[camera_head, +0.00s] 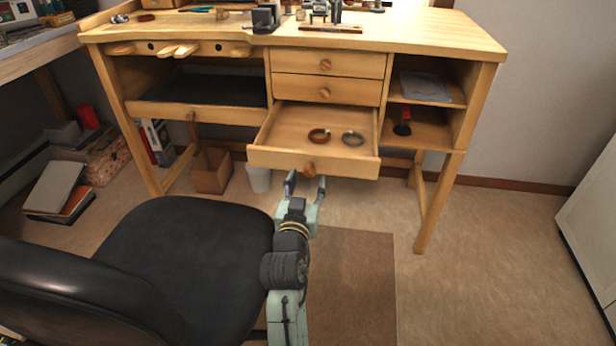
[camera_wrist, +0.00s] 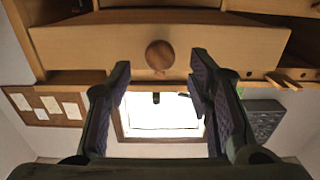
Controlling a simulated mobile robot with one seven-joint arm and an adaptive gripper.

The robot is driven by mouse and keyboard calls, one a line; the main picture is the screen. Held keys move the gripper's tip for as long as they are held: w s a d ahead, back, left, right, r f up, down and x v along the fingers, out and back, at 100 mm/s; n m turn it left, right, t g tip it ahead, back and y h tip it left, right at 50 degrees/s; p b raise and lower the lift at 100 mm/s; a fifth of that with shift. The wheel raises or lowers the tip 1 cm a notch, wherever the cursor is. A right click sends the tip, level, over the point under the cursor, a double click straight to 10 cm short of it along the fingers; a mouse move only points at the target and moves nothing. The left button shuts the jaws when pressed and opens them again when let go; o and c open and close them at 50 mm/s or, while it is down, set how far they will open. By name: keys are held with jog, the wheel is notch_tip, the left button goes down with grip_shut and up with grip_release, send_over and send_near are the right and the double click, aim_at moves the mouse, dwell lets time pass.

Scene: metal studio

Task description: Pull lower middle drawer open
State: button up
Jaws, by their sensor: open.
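The lower middle drawer (camera_head: 262,157) of the wooden workbench stands pulled well out, with its inside showing. My gripper (camera_head: 305,184) is open, just in front of and below the knob. In the wrist view, the knob (camera_wrist: 160,55) appears between the spread fingertips of my gripper (camera_wrist: 161,70), with gaps at both sides. Neither finger is seen touching it.
Two closed drawers (camera_head: 330,62) sit above the open one. A black chair (camera_head: 190,250) stands close to the left of my arm. A cardboard box (camera_head: 211,171) and white bin (camera_head: 258,178) are under the bench. Floor to the right is clear.

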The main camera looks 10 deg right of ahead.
jog(key=v, duration=0.9)
jog(key=shift+r, duration=0.1)
